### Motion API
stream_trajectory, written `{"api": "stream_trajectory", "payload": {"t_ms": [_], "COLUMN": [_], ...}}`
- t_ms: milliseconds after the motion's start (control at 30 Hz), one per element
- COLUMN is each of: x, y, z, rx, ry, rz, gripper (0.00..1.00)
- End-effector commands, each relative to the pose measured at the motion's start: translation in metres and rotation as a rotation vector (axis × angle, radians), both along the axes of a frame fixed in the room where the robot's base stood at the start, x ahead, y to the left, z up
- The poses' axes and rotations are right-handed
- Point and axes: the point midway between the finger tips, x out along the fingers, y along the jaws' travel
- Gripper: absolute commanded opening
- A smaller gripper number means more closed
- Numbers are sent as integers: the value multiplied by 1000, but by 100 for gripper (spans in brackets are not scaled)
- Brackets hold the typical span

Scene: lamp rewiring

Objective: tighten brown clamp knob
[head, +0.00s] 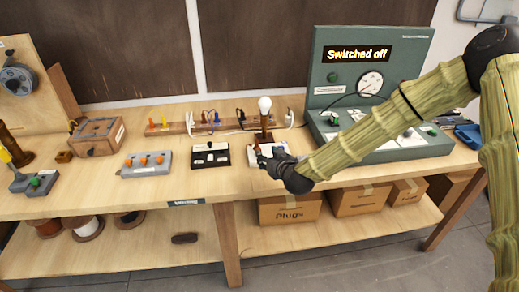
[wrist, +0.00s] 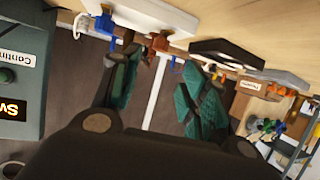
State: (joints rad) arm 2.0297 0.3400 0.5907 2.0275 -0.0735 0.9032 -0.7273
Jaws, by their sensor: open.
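My gripper (head: 266,157) is at the bench beside the foot of the lamp (head: 265,104), which has a bare white bulb on a brown post. In the wrist view, which is upside down, the two green-padded fingers (wrist: 163,85) are spread apart with nothing held. A small brown part (wrist: 158,43), which looks like the brown clamp knob, shows in the gap between and beyond the fingers, apart from them, with blue parts next to it. I cannot tell its exact shape or how tight it is. In the head view my gripper largely hides this spot.
A black switch block (head: 211,156) and a grey block with orange knobs (head: 146,163) stand left of my gripper. The green test panel (head: 360,60) reads "Switched off". A wooden box (head: 97,136) is farther left. Bare bench top (head: 130,198) lies along the front.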

Motion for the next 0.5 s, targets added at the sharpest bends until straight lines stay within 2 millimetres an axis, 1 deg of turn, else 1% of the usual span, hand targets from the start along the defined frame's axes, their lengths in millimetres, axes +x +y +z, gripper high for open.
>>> {"api": "stream_trajectory", "payload": {"t_ms": [500], "x": [55], "y": [25], "z": [-25], "rx": [0], "ry": [2], "rz": [0], "gripper": [44]}}
